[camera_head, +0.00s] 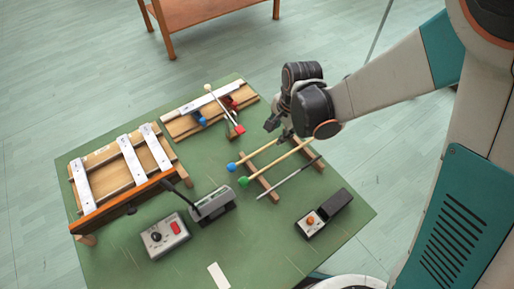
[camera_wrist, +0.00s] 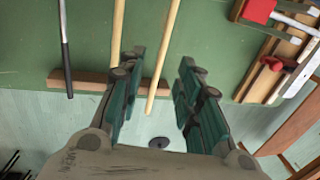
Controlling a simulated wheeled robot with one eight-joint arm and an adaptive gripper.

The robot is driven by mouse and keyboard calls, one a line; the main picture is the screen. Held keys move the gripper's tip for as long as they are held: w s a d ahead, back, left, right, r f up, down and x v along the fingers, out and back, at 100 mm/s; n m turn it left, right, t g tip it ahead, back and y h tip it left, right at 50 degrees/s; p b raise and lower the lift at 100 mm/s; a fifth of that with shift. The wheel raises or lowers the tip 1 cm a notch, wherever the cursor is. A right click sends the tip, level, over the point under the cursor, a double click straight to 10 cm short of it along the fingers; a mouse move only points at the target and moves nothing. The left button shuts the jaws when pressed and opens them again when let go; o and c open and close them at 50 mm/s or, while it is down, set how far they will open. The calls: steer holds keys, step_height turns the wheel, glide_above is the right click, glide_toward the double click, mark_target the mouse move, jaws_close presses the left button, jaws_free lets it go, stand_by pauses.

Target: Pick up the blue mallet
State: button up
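The blue mallet has a round blue head (camera_head: 232,166) and a pale wooden handle. It lies across two wooden rest bars in the head view, beside the green-headed mallet (camera_head: 243,182) and a thin dark rod (camera_head: 297,177). My gripper (camera_head: 279,130) is above the handle end of the blue mallet. In the wrist view my gripper (camera_wrist: 161,60) is open. The handle of the blue mallet (camera_wrist: 165,48) shows between its fingers, apparently below them. The green mallet's handle (camera_wrist: 118,35) is just left of the left finger. Both mallet heads are out of the wrist view.
A wooden frame with white bars (camera_head: 130,160) stands left on the green table (camera_head: 290,255).

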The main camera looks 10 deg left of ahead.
mark_target(267, 146)
steer(key=f+b, duration=0.1)
steer(key=f, duration=0.1)
steer(key=w+f, duration=0.1)
steer(key=f, duration=0.1)
steer(key=w+f+b, duration=0.1)
steer(key=shift+f+b, duration=0.35)
steer(key=shift+f, duration=0.05)
steer(key=shift+a+f, duration=0.15)
steer(key=shift+f, duration=0.25)
jaws_close()
